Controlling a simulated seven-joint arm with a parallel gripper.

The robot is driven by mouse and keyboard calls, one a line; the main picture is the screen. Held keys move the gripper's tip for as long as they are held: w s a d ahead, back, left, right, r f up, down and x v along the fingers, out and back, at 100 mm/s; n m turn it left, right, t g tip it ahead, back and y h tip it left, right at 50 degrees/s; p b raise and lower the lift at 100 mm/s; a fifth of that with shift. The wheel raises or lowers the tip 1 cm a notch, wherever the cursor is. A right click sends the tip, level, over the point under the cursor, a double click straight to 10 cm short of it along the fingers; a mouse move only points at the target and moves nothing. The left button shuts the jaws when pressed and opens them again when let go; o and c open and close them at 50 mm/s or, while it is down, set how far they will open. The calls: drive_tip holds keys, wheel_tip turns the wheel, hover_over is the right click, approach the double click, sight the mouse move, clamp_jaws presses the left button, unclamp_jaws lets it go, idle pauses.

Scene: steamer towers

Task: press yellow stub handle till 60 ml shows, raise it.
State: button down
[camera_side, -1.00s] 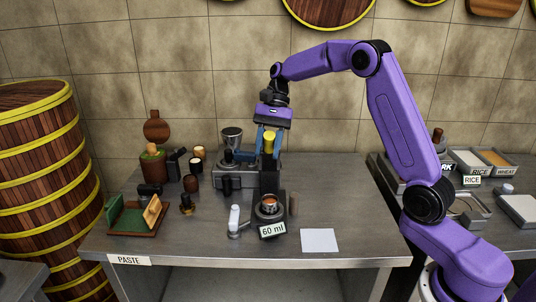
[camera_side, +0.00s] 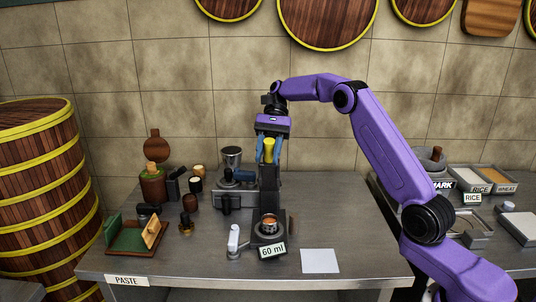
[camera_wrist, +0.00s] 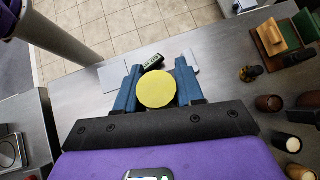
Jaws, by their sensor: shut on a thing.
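The yellow stub handle (camera_side: 268,150) stands upright at the top of the dark press machine (camera_side: 268,190). My gripper (camera_side: 269,152) is above the machine with its blue fingers on either side of the handle, shut on it. In the wrist view the round yellow top of the handle (camera_wrist: 157,89) sits between the two fingers (camera_wrist: 158,88). A cup with orange-brown content (camera_side: 269,224) stands on that base, below the handle.
A grinder-like machine (camera_side: 232,172), several small jars and a green-lined tray (camera_side: 136,238) stand to the left. The counter right of the machine is mostly clear.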

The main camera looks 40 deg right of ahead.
drive_tip(key=c, duration=0.8)
unclamp_jaws()
drive_tip(key=shift+r, duration=0.1)
drive_tip(key=shift+r, duration=0.3)
wheel_tip(320, 180, up, 2)
drive_tip(key=s+r, duration=0.3)
drive_tip(key=s, duration=0.1)
drive_tip(key=s+r, duration=0.3)
drive_tip(key=s, duration=0.2)
drive_tip(key=s+r, duration=0.4)
drive_tip(key=s, duration=0.1)
drive_tip(key=shift+a+r, duration=0.1)
